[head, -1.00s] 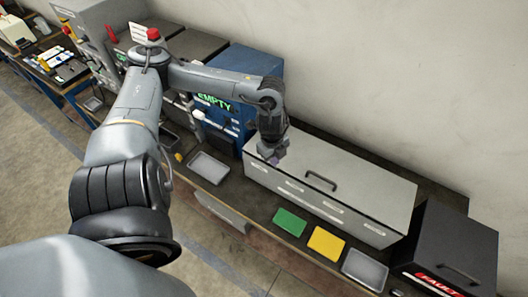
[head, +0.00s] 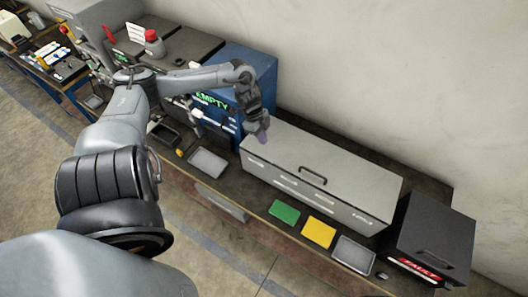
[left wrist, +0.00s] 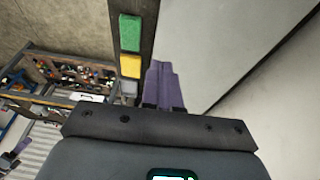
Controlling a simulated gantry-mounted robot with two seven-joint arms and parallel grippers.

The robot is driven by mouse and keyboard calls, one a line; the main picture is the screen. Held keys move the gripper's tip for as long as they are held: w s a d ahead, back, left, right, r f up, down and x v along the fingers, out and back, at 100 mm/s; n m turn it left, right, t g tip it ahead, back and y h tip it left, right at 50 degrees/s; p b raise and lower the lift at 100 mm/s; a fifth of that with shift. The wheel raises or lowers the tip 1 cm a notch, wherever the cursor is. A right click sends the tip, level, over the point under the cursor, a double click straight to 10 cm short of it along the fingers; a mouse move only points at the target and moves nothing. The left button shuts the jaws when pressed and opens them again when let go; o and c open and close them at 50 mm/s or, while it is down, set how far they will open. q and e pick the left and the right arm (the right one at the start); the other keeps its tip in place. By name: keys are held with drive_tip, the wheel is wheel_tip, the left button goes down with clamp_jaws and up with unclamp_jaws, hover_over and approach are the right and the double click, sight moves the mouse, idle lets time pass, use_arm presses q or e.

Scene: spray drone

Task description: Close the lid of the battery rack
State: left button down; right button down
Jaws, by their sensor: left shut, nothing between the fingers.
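The battery rack seems to be the long pale grey box (head: 310,200) on the bench in the head view. Its lid (head: 340,165), with a black handle (head: 312,176), lies flat on it and looks closed. In the left wrist view the lid is a pale grey surface (left wrist: 215,45). My left gripper (head: 263,138) is above the box's left end, its purple fingers together and empty. Those fingers (left wrist: 160,68) also show in the wrist view, in front of the lid's edge. I cannot tell whether they touch the lid. My right gripper is not in view.
A blue box marked EMPTY (head: 250,72) stands left of the rack, a black box marked FAULT (head: 437,235) right. Green (head: 284,211), yellow (head: 318,232) and grey trays (head: 353,254) lie in front. The wall (head: 420,80) is behind.

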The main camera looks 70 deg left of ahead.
use_arm(q)
hover_over(266, 158)
drive_tip(key=f, duration=0.6)
drive_tip(key=shift+s+a+f+p, duration=0.15)
drive_tip(key=shift+a+f+p, duration=0.2)
drive_tip(key=shift+a+p, duration=0.05)
drive_tip(key=shift+f, duration=0.8)
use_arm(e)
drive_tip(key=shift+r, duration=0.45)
